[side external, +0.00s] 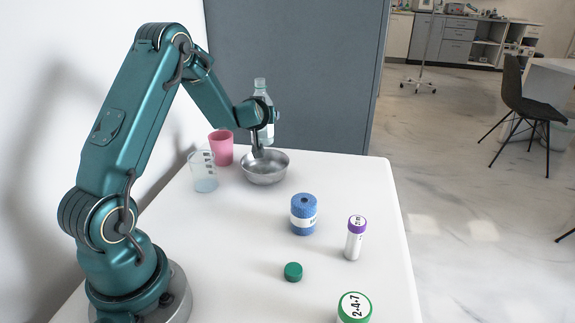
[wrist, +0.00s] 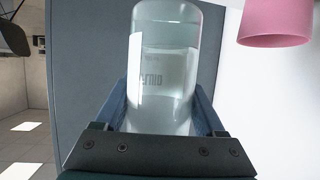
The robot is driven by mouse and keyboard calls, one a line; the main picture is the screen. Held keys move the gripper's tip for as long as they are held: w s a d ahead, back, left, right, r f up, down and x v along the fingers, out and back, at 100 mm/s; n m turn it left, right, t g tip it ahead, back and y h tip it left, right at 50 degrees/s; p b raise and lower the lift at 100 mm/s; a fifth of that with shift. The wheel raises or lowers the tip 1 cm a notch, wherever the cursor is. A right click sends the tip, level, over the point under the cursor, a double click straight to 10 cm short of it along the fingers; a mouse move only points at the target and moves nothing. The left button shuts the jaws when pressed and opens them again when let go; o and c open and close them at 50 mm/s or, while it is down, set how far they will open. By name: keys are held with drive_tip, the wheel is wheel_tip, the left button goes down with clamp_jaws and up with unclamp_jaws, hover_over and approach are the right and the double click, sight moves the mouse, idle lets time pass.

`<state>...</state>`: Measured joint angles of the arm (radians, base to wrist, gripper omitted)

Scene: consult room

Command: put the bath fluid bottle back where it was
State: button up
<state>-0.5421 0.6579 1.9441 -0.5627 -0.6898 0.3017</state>
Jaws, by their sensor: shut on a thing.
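The bath fluid bottle (side external: 261,95) is clear with a pale label and is upright in the side external view, at the far end of the white table. My gripper (side external: 257,148) is there too, above the steel bowl, and partly covers the bottle. In the wrist view the bottle (wrist: 165,70) fills the middle, between the two fingers of my gripper (wrist: 165,105), which is shut on it. Part of a printed word shows on the label. The bottle's base is hidden in the side external view, so I cannot tell whether it touches anything.
A steel bowl (side external: 265,172) stands under my gripper. A pink cup (side external: 222,149) and a clear measuring beaker (side external: 203,176) stand left of it. A blue roll (side external: 304,216), a purple-capped tube (side external: 355,241), a green cap (side external: 293,272) and a green-lidded container (side external: 354,308) stand nearer.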

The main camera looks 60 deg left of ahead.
drive_tip(key=w+d+r+m+t+h, duration=0.3)
drive_tip(key=w+d+m+t+h, duration=0.15)
drive_tip(key=d, duration=0.35)
drive_tip(key=shift+s+d+m+h, duration=1.8)
drive_tip(key=shift+s+m+h, duration=1.35)
drive_tip(key=shift+s+h, duration=0.1)
drive_tip(key=shift+t, duration=0.45)
drive_tip(key=shift+w+d+f, duration=1.25)
drive_tip(key=shift+d+f, duration=0.1)
drive_tip(key=shift+f, duration=0.4)
drive_tip(key=shift+w+d+f, duration=1.3)
drive_tip(key=shift+d+f, duration=0.1)
drive_tip(key=shift+f, duration=0.4)
drive_tip(key=shift+w+d+f, duration=1.25)
drive_tip(key=shift+d+f, duration=0.1)
drive_tip(key=shift+f, duration=0.4)
drive_tip(key=shift+f, duration=0.15)
drive_tip(key=o, duration=1.5)
drive_tip(key=shift+o, duration=0.2)
